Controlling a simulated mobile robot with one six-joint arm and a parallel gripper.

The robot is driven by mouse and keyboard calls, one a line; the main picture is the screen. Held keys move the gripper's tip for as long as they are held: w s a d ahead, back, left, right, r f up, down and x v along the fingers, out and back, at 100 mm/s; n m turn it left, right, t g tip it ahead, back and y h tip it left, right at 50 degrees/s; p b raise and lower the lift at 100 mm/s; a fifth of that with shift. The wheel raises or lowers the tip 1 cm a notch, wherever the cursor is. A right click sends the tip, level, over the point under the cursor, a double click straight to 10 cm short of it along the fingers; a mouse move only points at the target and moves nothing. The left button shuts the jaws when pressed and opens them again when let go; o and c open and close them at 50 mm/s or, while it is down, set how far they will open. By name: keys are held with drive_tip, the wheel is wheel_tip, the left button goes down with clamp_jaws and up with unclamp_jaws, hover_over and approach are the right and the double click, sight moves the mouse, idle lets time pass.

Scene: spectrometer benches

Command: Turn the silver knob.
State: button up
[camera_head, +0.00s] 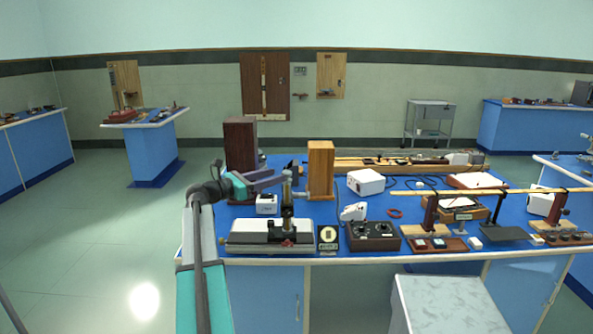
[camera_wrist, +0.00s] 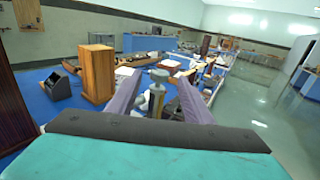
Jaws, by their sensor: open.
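A silver knob (camera_wrist: 159,75) sits on top of an upright brass-coloured post on an instrument in the wrist view. In the head view, the instrument (camera_head: 270,236) has a pale base and a dark upright column (camera_head: 287,198) near the bench's front left. My gripper (camera_head: 276,177) reaches in from the left at the height of the column's top. In the wrist view, my gripper (camera_wrist: 163,76) is open, with one purple-grey finger on each side of the knob. The knob appears between the fingers; I cannot tell whether either touches it.
A dark wooden box (camera_head: 240,145) and a lighter wooden box (camera_head: 320,169) stand behind the instrument. A small black label stand (camera_head: 328,238) and a dark dial box (camera_head: 373,236) stand to its right. A grey stool (camera_head: 450,303) is in front. The floor at left is clear.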

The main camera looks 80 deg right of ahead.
drive_tip(key=p+x, duration=0.1)
drive_tip(key=x, duration=0.9)
drive_tip(key=shift+s+d+p, duration=0.15)
drive_tip(key=shift+s+p, duration=0.05)
drive_tip(key=shift+p, duration=0.2)
drive_tip(key=c, duration=1.1)
